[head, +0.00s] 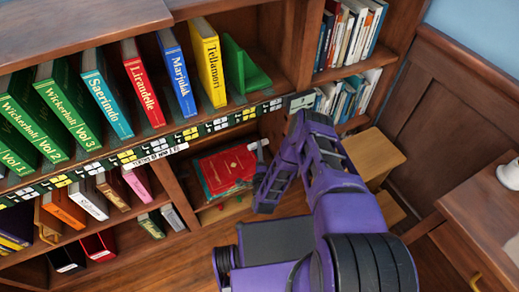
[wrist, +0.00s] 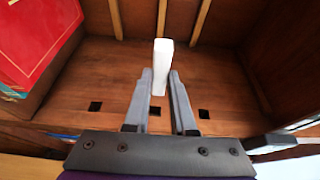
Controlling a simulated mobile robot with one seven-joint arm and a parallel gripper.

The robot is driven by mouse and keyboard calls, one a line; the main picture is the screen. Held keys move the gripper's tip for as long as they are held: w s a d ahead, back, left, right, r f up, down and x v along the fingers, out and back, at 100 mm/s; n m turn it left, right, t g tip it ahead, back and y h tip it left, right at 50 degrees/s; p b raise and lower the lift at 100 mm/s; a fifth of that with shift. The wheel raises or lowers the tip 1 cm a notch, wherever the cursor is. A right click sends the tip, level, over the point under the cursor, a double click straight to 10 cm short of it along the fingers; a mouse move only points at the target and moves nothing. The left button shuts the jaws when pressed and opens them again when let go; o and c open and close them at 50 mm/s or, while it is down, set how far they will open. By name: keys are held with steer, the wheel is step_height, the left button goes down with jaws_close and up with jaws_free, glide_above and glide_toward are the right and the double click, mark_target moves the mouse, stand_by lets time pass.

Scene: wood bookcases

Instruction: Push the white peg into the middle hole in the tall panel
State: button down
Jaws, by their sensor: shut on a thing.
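The white peg (wrist: 162,66) stands up between the two grey fingers of my gripper (wrist: 160,80) in the wrist view. My gripper is shut on it. Behind it is a brown wood panel (wrist: 215,75) with a row of dark square holes: a left hole (wrist: 95,107), the middle hole (wrist: 154,110) and a right hole (wrist: 204,114). The middle hole shows between the fingers, below the peg's visible lower end. The peg's far tip is clear of the holes in this picture. In the head view my gripper is at the lower bookcase opening, mostly hidden by my arm.
Wood walls bound the compartment. A wooden stool (head: 370,155) stands to the right of my arm.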

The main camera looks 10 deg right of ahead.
steer(key=shift+s, duration=0.1)
steer(key=shift+w+d, duration=0.3)
steer(key=shift+d, duration=0.65)
steer(key=shift+w+d, duration=0.35)
steer(key=shift+d, duration=0.55)
steer(key=shift+w+d, duration=0.3)
steer(key=shift+d, duration=0.65)
steer(key=shift+w+d, duration=0.25)
steer(key=shift+d, duration=0.45)
steer(key=shift+w+d, duration=0.2)
steer(key=shift+d, duration=0.55)
steer(key=shift+w+d, duration=0.25)
steer(key=shift+d, duration=0.45)
steer(key=shift+a, duration=0.15)
steer(key=shift+s+a, duration=0.3)
steer(key=shift+a, duration=0.55)
steer(key=shift+s+a, duration=0.3)
steer(key=shift+a, duration=0.5)
steer(key=shift+w+d, duration=0.2)
steer(key=shift+d, duration=0.3)
steer(key=shift+w+d, duration=0.15)
steer(key=shift+d, duration=0.35)
